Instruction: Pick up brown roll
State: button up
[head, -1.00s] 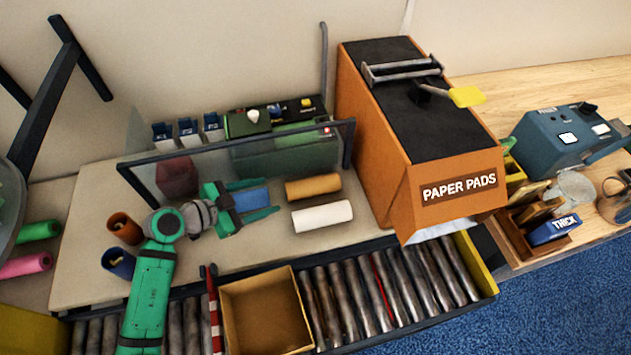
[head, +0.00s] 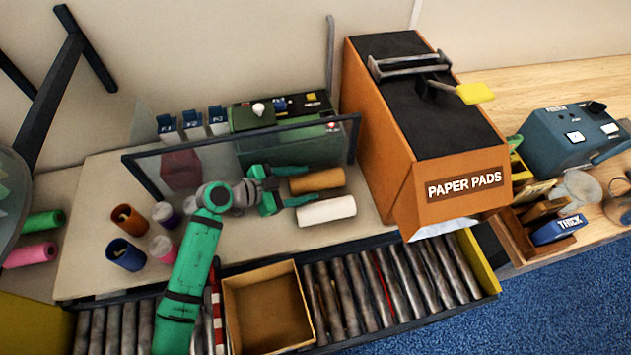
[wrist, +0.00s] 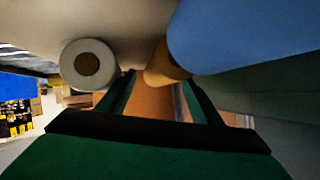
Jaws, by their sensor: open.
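The brown roll (head: 318,180) lies on the pale worktop behind the white roll (head: 326,210). In the wrist view the brown roll (wrist: 163,68) shows ahead between my fingers, partly hidden by a large blue shape, likely the blue roll (wrist: 250,35). The white roll (wrist: 88,65) shows end-on to the left there. My gripper (head: 308,186) is open and empty, pointing right, its fingertips near the brown roll's left part. It also shows in the wrist view (wrist: 158,82). I cannot tell whether it touches the roll. The blue roll is not clearly visible in the head view.
A clear panel with a dark frame (head: 354,140) stands behind the rolls. The orange paper pads machine (head: 408,175) stands to the right. An open carton (head: 228,305) sits on the rollers in front. An orange cup (head: 118,226) and blue cup (head: 115,256) stand left.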

aim_at(311, 180)
jog(key=x, duration=0.3)
jog(key=shift+w+f, duration=0.2)
jog(key=shift+w, duration=0.15)
jog(key=c, duration=1.1)
jog(key=shift+a, duration=0.1)
jog(key=shift+d, duration=0.3)
jog(key=shift+r, duration=0.55)
notch_tip(311, 180, up, 2)
jog(key=shift+a+r, duration=0.1)
jog(key=s+d+r, duration=0.1)
jog(key=s+r, duration=0.8)
jog(key=s, duration=0.5)
jog(key=shift+d+r, duration=0.2)
jog(key=shift+r, duration=0.2)
